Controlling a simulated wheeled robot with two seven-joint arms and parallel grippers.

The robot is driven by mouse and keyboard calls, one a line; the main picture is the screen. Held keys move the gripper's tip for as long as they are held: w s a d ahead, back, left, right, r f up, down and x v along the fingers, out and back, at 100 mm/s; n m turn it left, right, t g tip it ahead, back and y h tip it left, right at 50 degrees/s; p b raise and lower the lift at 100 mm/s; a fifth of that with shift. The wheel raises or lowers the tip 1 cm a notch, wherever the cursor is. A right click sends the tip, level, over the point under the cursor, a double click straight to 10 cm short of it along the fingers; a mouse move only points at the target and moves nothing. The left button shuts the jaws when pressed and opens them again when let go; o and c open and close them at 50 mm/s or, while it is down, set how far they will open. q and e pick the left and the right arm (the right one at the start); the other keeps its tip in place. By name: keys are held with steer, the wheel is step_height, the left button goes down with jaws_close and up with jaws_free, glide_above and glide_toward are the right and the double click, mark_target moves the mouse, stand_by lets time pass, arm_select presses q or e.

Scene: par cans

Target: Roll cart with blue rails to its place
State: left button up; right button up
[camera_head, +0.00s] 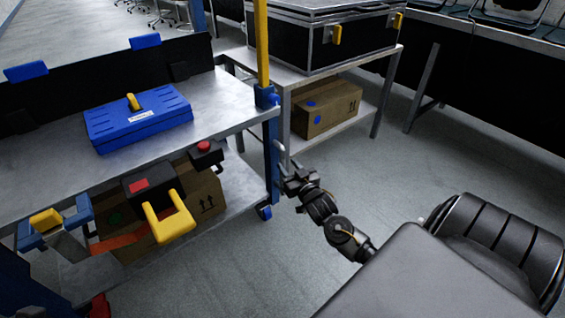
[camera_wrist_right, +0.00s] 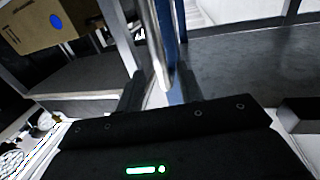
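The cart with blue rails (camera_head: 272,160) stands at the left in the head view, with a grey metal top and blue corner posts. A blue case (camera_head: 138,117) lies on its top. A silver upright handle (camera_head: 279,157) sits on the near right post. My right gripper (camera_head: 293,178) is just right of this handle. In the right wrist view its fingers (camera_wrist_right: 160,92) are apart, and the silver handle (camera_wrist_right: 156,40) shows ahead, in line with the gap. I cannot tell whether the handle is between the fingers. My left gripper is not in view.
Another metal table (camera_head: 298,75) with a black case (camera_head: 325,42) on top and a cardboard box (camera_head: 326,106) below stands behind the cart. A dark bench (camera_head: 480,65) is at the right. The grey floor (camera_head: 400,170) between is clear. A cart castor (camera_head: 264,212) shows.

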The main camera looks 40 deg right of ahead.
mark_target(284, 160)
steer(key=shift+b+x, duration=0.65)
steer(key=shift+x, duration=1.75)
steer(key=shift+a, duration=0.1)
jaws_close()
